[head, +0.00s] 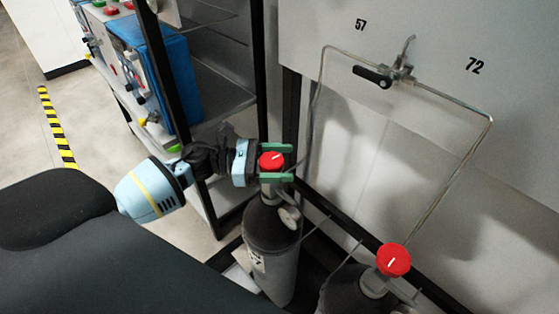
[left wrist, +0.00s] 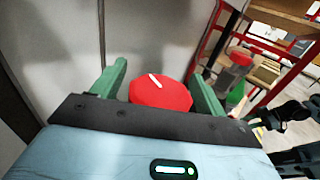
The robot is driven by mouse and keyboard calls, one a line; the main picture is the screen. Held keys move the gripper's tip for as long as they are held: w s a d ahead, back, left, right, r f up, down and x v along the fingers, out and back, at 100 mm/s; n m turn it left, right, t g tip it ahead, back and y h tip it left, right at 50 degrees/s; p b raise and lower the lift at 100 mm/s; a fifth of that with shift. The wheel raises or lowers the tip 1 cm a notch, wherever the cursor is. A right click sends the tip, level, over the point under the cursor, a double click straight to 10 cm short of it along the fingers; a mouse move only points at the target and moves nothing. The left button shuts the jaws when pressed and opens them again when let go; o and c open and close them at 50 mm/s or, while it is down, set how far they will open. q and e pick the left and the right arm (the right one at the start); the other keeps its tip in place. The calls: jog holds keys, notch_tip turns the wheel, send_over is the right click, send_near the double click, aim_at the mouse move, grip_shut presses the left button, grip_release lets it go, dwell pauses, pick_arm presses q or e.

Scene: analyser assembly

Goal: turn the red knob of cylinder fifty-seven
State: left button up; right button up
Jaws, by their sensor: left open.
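The red knob of cylinder fifty-seven (head: 271,161) sits on top of the left dark gas cylinder (head: 271,240), below the "57" label (head: 361,25) on the wall panel. My left gripper (head: 290,162) is open, with one green finger on each side of this knob. In the left wrist view the red knob (left wrist: 160,93) shows between the two green fingers, its white mark pointing up and slightly left. Small gaps seem to show between knob and fingers; contact cannot be told for certain. My right gripper is not in view.
A second red knob (head: 393,260) tops the right cylinder, below the "72" label (head: 474,66). Thin metal pipes (head: 458,172) and a black-handled valve (head: 373,76) are on the wall panel. A dark-framed shelf (head: 222,85) stands behind my left arm. A gauge (head: 290,217) sits beneath the left knob.

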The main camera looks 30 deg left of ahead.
pick_arm(q)
jog(key=c, duration=1)
jog(key=shift+o, duration=0.2)
jog(key=shift+w+r+n+t+y+p, duration=0.15)
jog(key=shift+n+t+y+p, duration=0.65)
jog(key=shift+n+t+y, duration=0.75)
jog(key=shift+w+a+n+t+y+p, duration=0.15)
jog(key=shift+n+t+y+p, duration=0.25)
jog(key=shift+t, duration=0.55)
jog(key=shift+a+n+t+y, duration=0.1)
jog(key=shift+n+t+y, duration=0.15)
jog(key=shift+n+t, duration=0.1)
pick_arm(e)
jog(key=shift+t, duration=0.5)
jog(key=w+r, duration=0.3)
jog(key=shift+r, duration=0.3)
pick_arm(q)
jog(key=shift+f, duration=0.2)
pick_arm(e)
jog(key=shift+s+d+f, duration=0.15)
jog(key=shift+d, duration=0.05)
pick_arm(q)
jog(key=o, duration=1)
jog(key=shift+c, duration=0.2)
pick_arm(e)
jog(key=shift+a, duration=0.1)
